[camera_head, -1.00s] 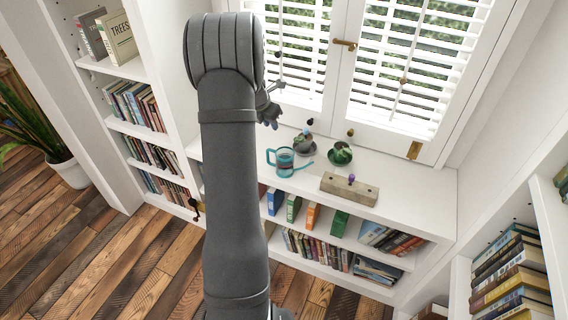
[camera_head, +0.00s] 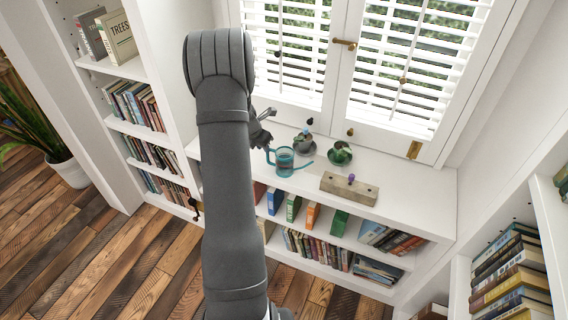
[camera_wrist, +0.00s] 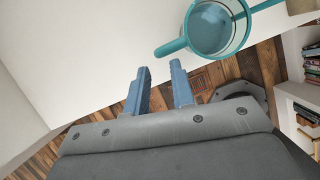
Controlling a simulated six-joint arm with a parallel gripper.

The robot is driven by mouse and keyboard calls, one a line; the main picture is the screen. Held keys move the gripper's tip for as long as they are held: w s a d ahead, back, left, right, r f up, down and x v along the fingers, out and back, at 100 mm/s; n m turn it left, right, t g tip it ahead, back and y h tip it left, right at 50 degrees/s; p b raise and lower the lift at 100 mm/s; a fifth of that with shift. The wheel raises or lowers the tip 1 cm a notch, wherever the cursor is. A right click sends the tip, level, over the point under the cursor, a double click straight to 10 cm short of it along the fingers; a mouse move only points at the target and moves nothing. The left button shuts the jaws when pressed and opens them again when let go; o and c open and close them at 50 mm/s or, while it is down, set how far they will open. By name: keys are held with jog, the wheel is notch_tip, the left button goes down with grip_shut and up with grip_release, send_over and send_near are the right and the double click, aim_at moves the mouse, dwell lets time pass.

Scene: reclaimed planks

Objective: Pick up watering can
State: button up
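The teal watering can (camera_head: 285,162) stands on the white window-seat shelf top, with its handle toward the left and its spout toward the right. It also shows in the wrist view (camera_wrist: 213,27), seen from above, with its teal handle reaching toward my fingers. My gripper (camera_wrist: 160,77) is open and empty, its two blue fingertips apart just short of the handle. In the head view my gripper (camera_head: 268,143) is just left of the can, partly hidden by my arm.
Two small potted plants, one in a grey pot (camera_head: 305,146) and one green (camera_head: 340,154), stand behind and right of the can. A wooden block (camera_head: 349,189) with a purple knob lies to the right. Shuttered windows rise behind; books fill the shelves below.

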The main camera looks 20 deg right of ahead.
jog(key=shift+w+d+x, duration=0.1)
jog(key=shift+d+x, duration=0.05)
jog(key=shift+x, duration=1.3)
jog(key=shift+w+d+x, duration=0.1)
jog(key=shift+x, duration=1.35)
jog(key=shift+r, duration=0.15)
grip_shut()
